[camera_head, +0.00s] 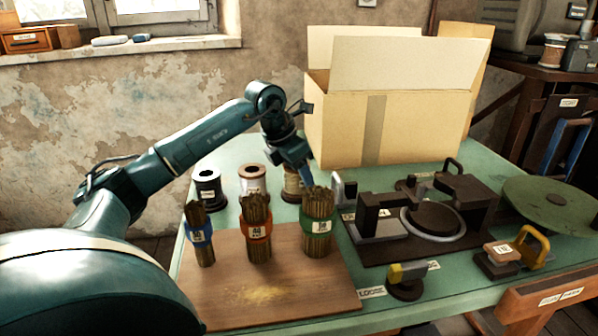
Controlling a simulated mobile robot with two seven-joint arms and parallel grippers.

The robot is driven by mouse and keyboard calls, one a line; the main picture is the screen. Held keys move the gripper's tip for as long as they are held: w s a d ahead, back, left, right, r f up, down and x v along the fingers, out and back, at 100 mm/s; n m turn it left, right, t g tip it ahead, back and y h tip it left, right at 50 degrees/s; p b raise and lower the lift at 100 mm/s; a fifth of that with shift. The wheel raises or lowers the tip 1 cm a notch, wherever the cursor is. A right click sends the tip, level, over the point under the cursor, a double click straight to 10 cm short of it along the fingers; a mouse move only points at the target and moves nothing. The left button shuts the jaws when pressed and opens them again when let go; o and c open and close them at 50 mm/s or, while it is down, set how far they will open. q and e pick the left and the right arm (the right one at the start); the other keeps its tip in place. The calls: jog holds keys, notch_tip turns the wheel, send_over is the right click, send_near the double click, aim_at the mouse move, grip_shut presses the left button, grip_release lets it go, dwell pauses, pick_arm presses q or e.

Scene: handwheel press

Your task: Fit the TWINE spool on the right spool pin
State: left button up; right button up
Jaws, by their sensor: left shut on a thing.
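The tan TWINE spool (291,186) stands at the back of the green table, right of the other two spools and partly hidden by my left gripper and the green-banded bundle. Its label cannot be read. My left gripper (303,180) reaches down at this spool from above and is shut on it. Its fingertips are partly hidden behind the bundle. The spool appears upright, at or close to the table top. I cannot make out the right spool pin. My right gripper is not in view.
Several banded stick bundles (257,230) stand on a wooden board (310,288). A dark press (465,200) and a green disc (530,195) are at right. A cardboard box (345,130) stands behind.

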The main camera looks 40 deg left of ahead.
pick_arm(q)
jog(key=o, duration=1.1)
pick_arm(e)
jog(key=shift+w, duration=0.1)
pick_arm(q)
jog(key=shift+p+v, duration=0.9)
jog(key=shift+v, duration=5.7)
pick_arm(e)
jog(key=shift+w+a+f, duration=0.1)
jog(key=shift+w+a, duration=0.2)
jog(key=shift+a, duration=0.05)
pick_arm(q)
notch_tip(320, 180, up, 8)
jog(key=p, duration=0.8)
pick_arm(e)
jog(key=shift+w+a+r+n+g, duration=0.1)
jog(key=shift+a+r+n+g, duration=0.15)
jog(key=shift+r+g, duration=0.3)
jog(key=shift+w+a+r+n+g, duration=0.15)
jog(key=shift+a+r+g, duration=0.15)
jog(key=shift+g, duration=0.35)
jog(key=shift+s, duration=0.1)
